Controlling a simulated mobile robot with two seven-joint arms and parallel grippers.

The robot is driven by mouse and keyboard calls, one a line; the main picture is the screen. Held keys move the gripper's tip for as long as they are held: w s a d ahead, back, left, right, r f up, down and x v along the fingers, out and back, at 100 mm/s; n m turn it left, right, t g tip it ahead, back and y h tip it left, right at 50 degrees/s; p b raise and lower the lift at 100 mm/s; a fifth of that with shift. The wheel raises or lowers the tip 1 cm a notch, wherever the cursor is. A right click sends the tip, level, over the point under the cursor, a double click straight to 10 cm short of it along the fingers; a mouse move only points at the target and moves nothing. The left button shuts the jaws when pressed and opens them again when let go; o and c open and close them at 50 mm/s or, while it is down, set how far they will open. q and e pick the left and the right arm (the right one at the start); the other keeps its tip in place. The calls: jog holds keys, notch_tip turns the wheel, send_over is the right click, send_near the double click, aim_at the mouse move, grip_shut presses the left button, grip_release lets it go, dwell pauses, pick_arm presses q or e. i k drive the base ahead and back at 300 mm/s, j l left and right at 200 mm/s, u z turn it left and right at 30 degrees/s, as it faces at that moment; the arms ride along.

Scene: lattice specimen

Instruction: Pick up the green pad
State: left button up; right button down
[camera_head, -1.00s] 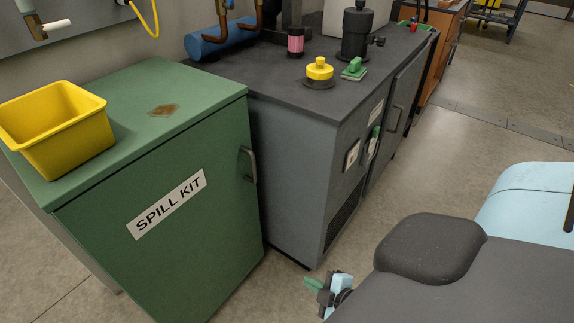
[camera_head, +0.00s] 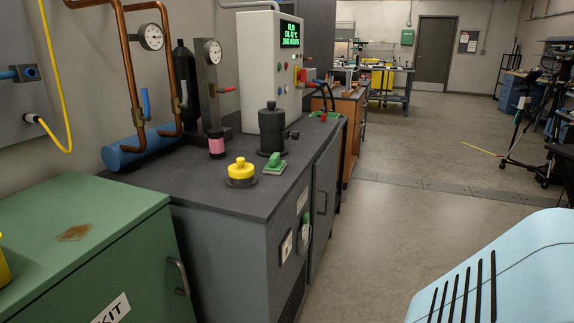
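A small green pad (camera_head: 275,164), with a raised green grip-like part on a flat, paler base, lies on the dark top of the grey cabinet (camera_head: 222,193). It sits right of a yellow knob on a black base (camera_head: 240,172) and in front of a black cylindrical fitting (camera_head: 271,130). Neither of my grippers is in view, so their state and anything in them are hidden.
A green spill kit cabinet (camera_head: 80,219) stands at the near left. A control box with a lit screen (camera_head: 265,70), gauges and copper pipes (camera_head: 125,60) stand behind the pad.

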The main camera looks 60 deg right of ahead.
aim_at(275, 166)
jog(key=l+z, duration=0.1)
jog(key=z, duration=1.45)
